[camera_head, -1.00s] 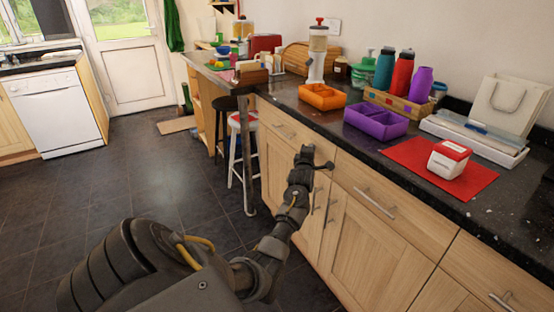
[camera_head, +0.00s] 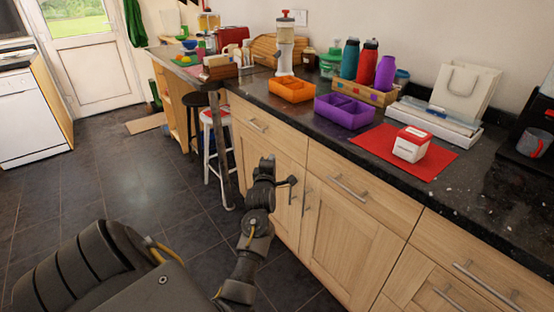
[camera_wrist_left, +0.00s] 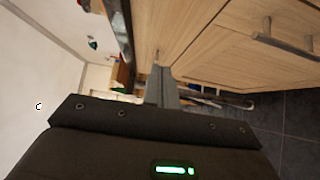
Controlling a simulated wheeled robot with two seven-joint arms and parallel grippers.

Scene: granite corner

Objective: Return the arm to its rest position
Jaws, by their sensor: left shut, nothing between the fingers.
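My left arm comes in from the lower left in the head view. My left gripper (camera_head: 266,163) is in front of the wooden cabinet doors, below the counter's front edge. It is shut and holds nothing. In the left wrist view the shut fingers (camera_wrist_left: 162,88) point away beside the cabinet fronts, with the wooden doors above and the dark floor at the right. My right gripper is in neither view.
The dark counter (camera_head: 300,109) holds an orange tray (camera_head: 291,96), a purple tray (camera_head: 345,118), a red mat (camera_head: 440,163) with a red-and-white box (camera_head: 411,144), and several bottles. Drawer handles (camera_head: 347,187) stick out near my arm. Stools (camera_head: 213,119) stand beyond it. Floor at left is clear.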

